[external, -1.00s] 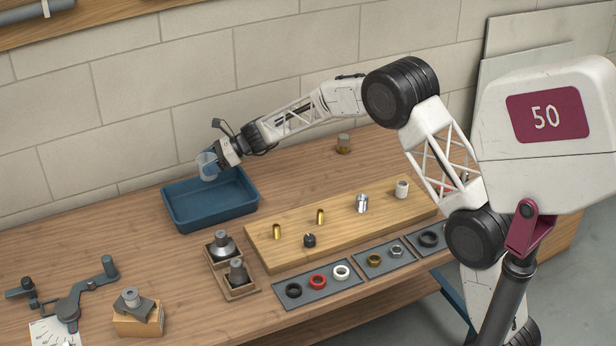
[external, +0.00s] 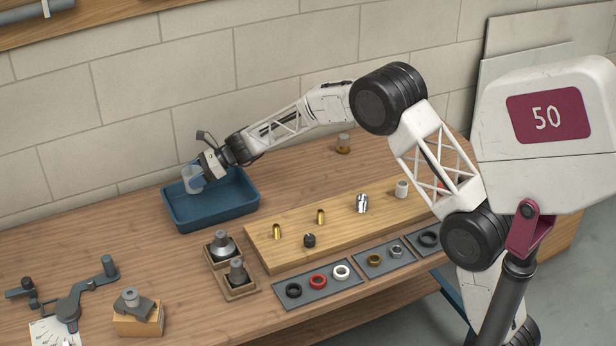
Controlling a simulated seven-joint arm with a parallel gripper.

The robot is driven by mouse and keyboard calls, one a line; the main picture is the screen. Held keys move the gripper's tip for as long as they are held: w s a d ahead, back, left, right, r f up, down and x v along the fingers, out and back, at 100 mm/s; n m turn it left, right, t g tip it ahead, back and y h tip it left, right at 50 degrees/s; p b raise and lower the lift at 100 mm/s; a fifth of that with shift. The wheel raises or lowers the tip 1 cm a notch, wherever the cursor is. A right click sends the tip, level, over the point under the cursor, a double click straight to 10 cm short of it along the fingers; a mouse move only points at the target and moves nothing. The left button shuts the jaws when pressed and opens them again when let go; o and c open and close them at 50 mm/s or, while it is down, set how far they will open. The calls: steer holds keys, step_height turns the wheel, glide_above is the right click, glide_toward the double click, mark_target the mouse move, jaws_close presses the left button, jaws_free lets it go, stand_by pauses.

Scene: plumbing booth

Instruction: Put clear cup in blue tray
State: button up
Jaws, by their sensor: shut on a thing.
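The clear cup (external: 191,180) is a small translucent cup, held roughly upright over the blue tray. My gripper (external: 199,174) is shut on the cup, coming from the right, and hides part of its right side. The blue tray (external: 213,217) is a rectangular open tray at the back left of the bench, near the wall. The cup overlaps the tray's inside in the picture; I cannot tell whether its base touches the tray floor.
A wooden board (external: 280,254) with brass and metal fittings lies right of the tray. Grey mats (external: 318,292) with rings lie in front. Two small wooden boxes (external: 236,285) hold grey parts. Bare bench lies left of the tray.

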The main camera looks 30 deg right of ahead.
steer(key=shift+f, duration=2.25)
steer(key=shift+f, duration=0.1)
steer(key=shift+f, duration=1.8)
steer(key=shift+f, duration=0.1)
steer(key=o, duration=0.9)
steer(key=shift+d, duration=0.1)
steer(key=v, duration=1.2)
